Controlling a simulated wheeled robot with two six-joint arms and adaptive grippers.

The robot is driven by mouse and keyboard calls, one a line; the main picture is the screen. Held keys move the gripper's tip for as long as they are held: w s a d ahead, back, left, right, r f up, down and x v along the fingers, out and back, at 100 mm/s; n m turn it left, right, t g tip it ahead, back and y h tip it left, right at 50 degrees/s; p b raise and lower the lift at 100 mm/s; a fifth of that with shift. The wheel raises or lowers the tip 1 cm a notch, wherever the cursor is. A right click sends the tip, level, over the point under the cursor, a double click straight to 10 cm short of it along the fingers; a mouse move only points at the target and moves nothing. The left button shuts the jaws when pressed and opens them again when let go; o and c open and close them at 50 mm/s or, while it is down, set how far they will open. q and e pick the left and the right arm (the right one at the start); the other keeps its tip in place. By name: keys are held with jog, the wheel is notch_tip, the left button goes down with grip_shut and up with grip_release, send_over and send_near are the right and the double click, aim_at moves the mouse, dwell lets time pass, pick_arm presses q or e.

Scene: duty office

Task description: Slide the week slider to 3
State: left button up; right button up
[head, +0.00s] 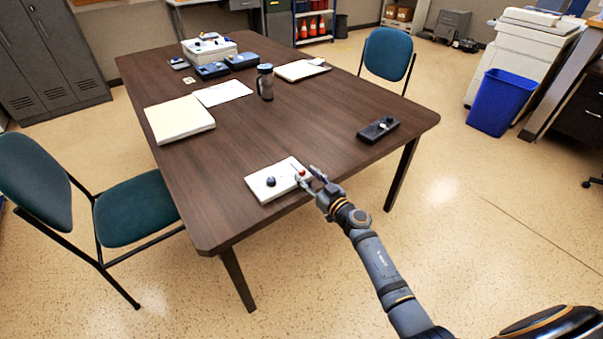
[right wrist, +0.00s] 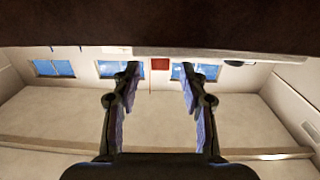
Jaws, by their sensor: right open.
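A white panel (head: 275,181) lies near the front edge of the brown table. It carries a dark round knob (head: 271,182) on its left part and a small red part (head: 302,173) towards its right end. My left gripper is out of view.
The table (head: 330,110) also bears a dark bottle (head: 265,83), papers (head: 222,93), a thick pad (head: 179,119), a clipboard (head: 301,70) and several devices at the back. Teal chairs stand left (head: 130,210) and back right (head: 387,54). The table between pad and dark box is clear.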

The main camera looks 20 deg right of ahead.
aim_at(303, 172)
jog(key=x, duration=0.3)
jog(key=shift+w+a+b, duration=0.1)
jog(key=shift+w+b, duration=0.05)
jog(key=shift+b, duration=0.2)
grip_shut()
